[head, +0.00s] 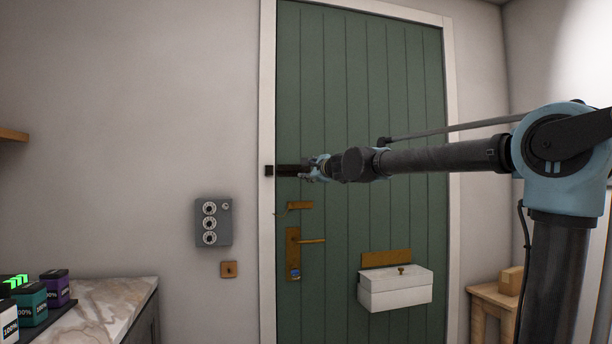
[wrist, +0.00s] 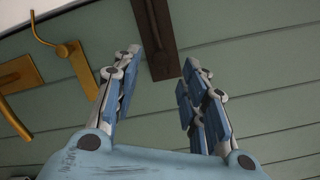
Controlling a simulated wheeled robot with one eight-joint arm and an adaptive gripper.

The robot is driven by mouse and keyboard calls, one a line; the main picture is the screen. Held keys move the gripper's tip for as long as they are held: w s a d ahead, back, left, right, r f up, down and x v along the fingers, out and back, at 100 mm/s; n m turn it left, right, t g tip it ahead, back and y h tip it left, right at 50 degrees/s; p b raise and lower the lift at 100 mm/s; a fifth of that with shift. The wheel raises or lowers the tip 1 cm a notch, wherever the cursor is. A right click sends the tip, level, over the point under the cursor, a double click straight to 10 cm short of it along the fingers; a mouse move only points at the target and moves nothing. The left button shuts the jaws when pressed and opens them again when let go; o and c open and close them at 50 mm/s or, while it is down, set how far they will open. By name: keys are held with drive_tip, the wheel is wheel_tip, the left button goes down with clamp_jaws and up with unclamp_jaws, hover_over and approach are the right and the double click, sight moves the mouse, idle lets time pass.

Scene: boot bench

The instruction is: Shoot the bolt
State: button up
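The bolt (head: 291,170) is a dark brown bar mounted level on the green door (head: 350,80), near its left edge. A small dark keeper (head: 268,170) sits on the white frame just left of it. I cannot tell whether the bolt's tip is inside the keeper. My gripper (head: 313,168) is at the bolt's right end. In the wrist view the bolt (wrist: 153,28) runs down from the top edge, and my gripper (wrist: 162,58) has its blue-grey fingers spread on either side of its near end. No contact between fingers and bolt shows. The bolt's knob cannot be made out.
Below the bolt are a brass latch (head: 300,205) and a brass lever handle (head: 311,241). A white box (head: 395,291) juts from the door lower right. A grey dial box (head: 213,222) hangs on the wall. A marble counter (head: 115,300) stands left, a wooden stool (head: 490,296) right.

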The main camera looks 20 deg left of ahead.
sight(303, 171)
drive_tip(key=shift+x, duration=3.25)
